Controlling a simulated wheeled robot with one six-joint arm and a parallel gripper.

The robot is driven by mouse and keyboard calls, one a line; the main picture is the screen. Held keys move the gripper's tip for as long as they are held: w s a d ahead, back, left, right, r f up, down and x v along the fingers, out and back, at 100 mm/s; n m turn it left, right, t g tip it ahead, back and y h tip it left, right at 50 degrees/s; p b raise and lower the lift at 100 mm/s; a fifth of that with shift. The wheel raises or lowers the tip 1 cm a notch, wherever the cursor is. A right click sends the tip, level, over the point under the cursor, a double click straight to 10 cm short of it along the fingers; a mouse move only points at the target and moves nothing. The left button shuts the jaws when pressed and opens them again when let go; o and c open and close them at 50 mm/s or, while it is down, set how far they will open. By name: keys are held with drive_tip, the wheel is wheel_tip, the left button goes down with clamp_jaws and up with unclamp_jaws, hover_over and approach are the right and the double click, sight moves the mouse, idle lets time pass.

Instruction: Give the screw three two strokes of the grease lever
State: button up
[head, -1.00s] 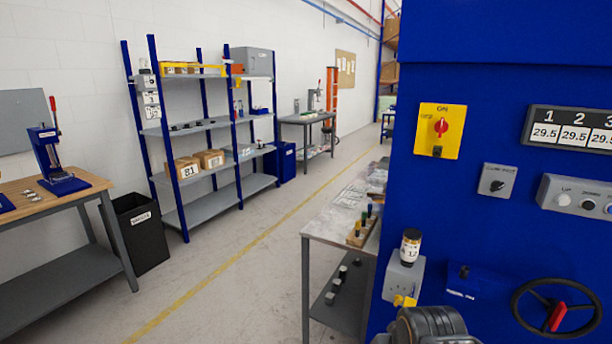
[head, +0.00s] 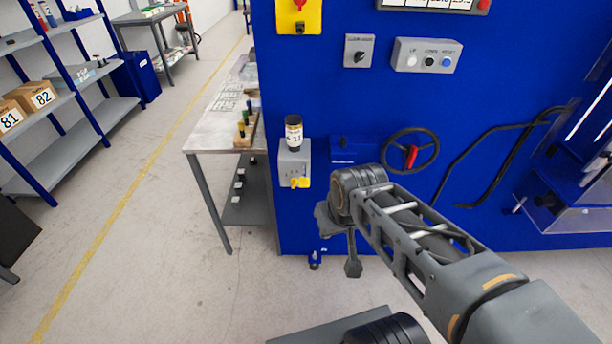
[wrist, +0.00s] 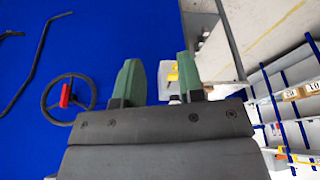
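A grey grease box (head: 294,163) is fixed to the blue machine's left edge, with a yellow lever (head: 300,182) at its lower front. A dark-capped jar (head: 293,132) with a white label stands on top; its label is too small to read surely. My gripper (head: 352,268) is low in front of the machine, right of and below the lever in the head view. In the wrist view my gripper (wrist: 155,65) has two green fingers well apart, with nothing held. The grease box (wrist: 164,80) and yellow lever (wrist: 172,74) show partly behind the fingers.
The blue machine (head: 370,100) carries a black handwheel (head: 411,150) with a red handle, and a button box (head: 427,56). A metal table (head: 215,120) with a rack of small bottles stands left of the machine. The floor (head: 150,240) on the left is clear.

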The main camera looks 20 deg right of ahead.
drive_tip(key=shift+c, duration=0.4)
clamp_jaws()
idle(1.5)
